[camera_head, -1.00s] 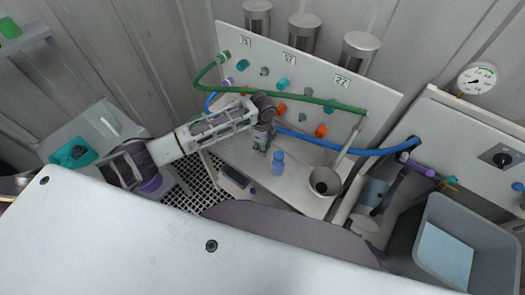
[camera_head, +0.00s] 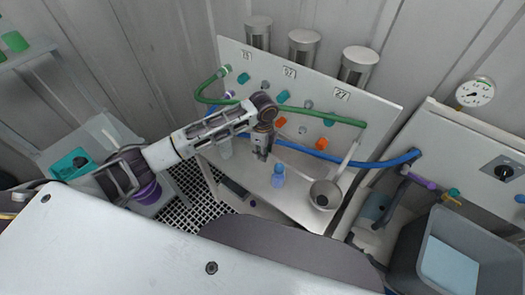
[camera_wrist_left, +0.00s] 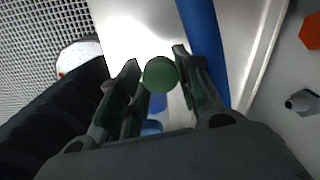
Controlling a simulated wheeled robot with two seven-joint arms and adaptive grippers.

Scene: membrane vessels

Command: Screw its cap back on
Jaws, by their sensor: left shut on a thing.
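My left gripper (camera_head: 261,154) points down over the bench, just left of and behind a small blue bottle (camera_head: 278,176). In the left wrist view, the left gripper (camera_wrist_left: 158,66) is shut on a round green cap (camera_wrist_left: 161,74), held between its fingertips. The cap cannot be made out in the head view. The bottle stands upright on the light bench (camera_head: 250,180), apart from the gripper. Blue patches (camera_wrist_left: 152,127) show below the cap between the fingers; I cannot tell whether they are the bottle. My right gripper is not in view.
A panel with coloured fittings (camera_head: 345,115) stands behind the bench. A green hose (camera_head: 320,115) and a blue hose (camera_head: 345,160) cross in front of it. A grey cup (camera_head: 324,195) stands right of the bottle. A grey bin (camera_head: 405,250) is at lower right.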

